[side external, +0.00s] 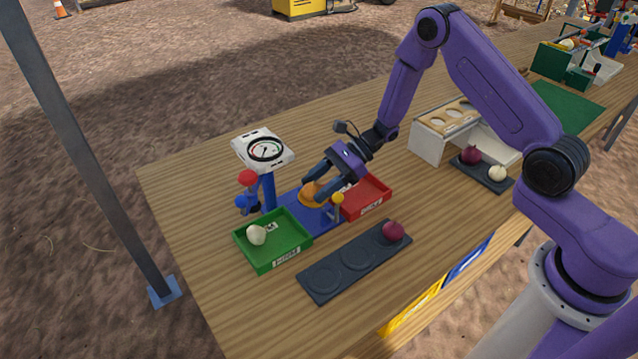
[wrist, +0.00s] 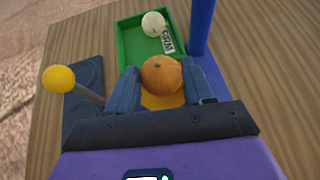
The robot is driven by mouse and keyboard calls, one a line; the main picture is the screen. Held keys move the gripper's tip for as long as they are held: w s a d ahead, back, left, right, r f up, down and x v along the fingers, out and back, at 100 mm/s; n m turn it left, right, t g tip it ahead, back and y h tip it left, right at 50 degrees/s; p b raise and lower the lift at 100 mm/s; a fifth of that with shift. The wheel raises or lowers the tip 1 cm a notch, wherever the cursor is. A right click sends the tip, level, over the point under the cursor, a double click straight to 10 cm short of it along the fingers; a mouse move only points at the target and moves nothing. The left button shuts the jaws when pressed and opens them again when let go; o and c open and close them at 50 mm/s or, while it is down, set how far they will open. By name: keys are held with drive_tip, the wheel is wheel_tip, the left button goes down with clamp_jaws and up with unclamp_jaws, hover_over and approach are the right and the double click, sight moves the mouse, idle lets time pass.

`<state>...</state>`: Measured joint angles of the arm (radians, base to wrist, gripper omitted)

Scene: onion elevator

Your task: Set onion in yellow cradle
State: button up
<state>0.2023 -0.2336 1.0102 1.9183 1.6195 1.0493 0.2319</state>
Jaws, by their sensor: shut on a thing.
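An orange-brown onion (wrist: 161,75) sits between the two fingers of my gripper (wrist: 163,90) in the wrist view. The gripper is shut on it. The yellow cradle (wrist: 160,101) shows just beneath the onion; I cannot tell whether the onion touches it. In the side external view my gripper (side external: 328,184) is low over the blue base (side external: 290,203), between the green and red trays. The onion (side external: 311,190) is partly hidden there by the fingers.
A green tray (side external: 270,262) holds a white onion (side external: 256,235). A red tray (side external: 369,201) stands at right. A dial gauge (side external: 265,149) rises behind. A yellow-knobbed lever (side external: 337,199) stands close to my gripper. A dark holder (side external: 325,283) with a purple onion (side external: 393,231) lies in front.

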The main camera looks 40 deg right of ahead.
drive_tip(key=shift+d+f, duration=0.1)
drive_tip(key=shift+d, duration=0.05)
drive_tip(key=o, duration=1.1)
drive_tip(key=v, duration=1.7)
drive_tip(key=s+a+r+n+g+h, duration=0.2)
drive_tip(key=s+a+n+g+h, duration=0.15)
drive_tip(key=s+n, duration=0.4)
drive_tip(key=s+a+r+n+g+h, duration=0.3)
drive_tip(key=s+a+n, duration=0.25)
drive_tip(key=s, duration=0.25)
drive_tip(key=shift+s+d+r+n+t+h, duration=0.7)
drive_tip(key=shift+s+n+t+h, duration=0.15)
drive_tip(key=shift+s+n, duration=2.05)
drive_tip(key=shift+s+d+r+n+t+h, duration=0.7)
drive_tip(key=shift+s+n, duration=1.7)
drive_tip(key=shift+n, duration=1.05)
drive_tip(key=shift+s+d+r+n+t+h, duration=0.55)
drive_tip(key=shift+s+d+n+t+h, duration=0.35)
drive_tip(key=shift+s+n, duration=2)
